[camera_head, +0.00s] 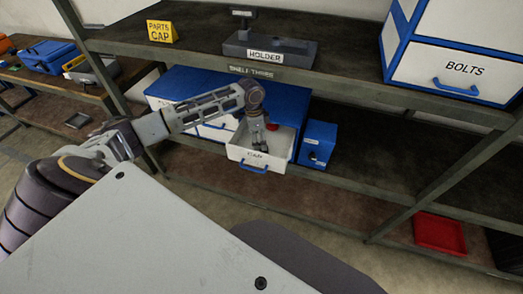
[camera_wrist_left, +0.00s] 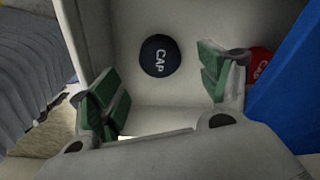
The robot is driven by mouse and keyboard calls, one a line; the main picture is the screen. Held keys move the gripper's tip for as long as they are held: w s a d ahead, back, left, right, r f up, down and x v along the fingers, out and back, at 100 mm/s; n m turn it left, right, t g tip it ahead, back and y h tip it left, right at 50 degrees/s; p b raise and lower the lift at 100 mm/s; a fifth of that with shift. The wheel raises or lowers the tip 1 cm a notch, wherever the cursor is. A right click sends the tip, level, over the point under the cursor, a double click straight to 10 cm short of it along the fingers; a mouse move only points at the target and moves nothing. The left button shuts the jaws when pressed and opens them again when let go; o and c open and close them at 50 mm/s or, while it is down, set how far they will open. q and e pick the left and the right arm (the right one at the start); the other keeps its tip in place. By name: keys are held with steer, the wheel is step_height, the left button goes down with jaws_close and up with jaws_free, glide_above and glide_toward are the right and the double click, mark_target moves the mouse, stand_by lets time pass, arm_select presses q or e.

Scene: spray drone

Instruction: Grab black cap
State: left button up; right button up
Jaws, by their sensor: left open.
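The round black cap (camera_wrist_left: 158,56), with white letters CAP, lies in the open white drawer (camera_head: 244,157), between and beyond my left gripper's fingers in the left wrist view. I cannot make out the black cap in the head view. A red cap (camera_wrist_left: 259,63) is in the drawer's right corner, partly behind the right finger; it also shows in the head view (camera_head: 273,127). My left gripper (camera_head: 259,147) points down at the drawer. In the left wrist view its green-padded fingers (camera_wrist_left: 161,82) are spread, with nothing between the pads. My right gripper is not in view.
The drawer sticks out of a blue cabinet (camera_head: 285,98) under a metal shelf (camera_head: 205,47). A small blue box (camera_head: 318,145) stands just right of the drawer. A grey holder (camera_head: 270,48) and a BOLTS cabinet (camera_head: 455,62) are on the shelf above. A red tray (camera_head: 440,233) lies lower right.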

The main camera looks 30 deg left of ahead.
arm_select(q)
steer(key=shift+w+d+f, duration=0.1)
steer(key=shift+d+f, duration=0.05)
steer(key=shift+f, duration=1.25)
steer(key=shift+w+d+f, duration=0.1)
steer(key=shift+d+f, duration=0.05)
steer(key=shift+f, duration=1.2)
steer(key=c, duration=1)
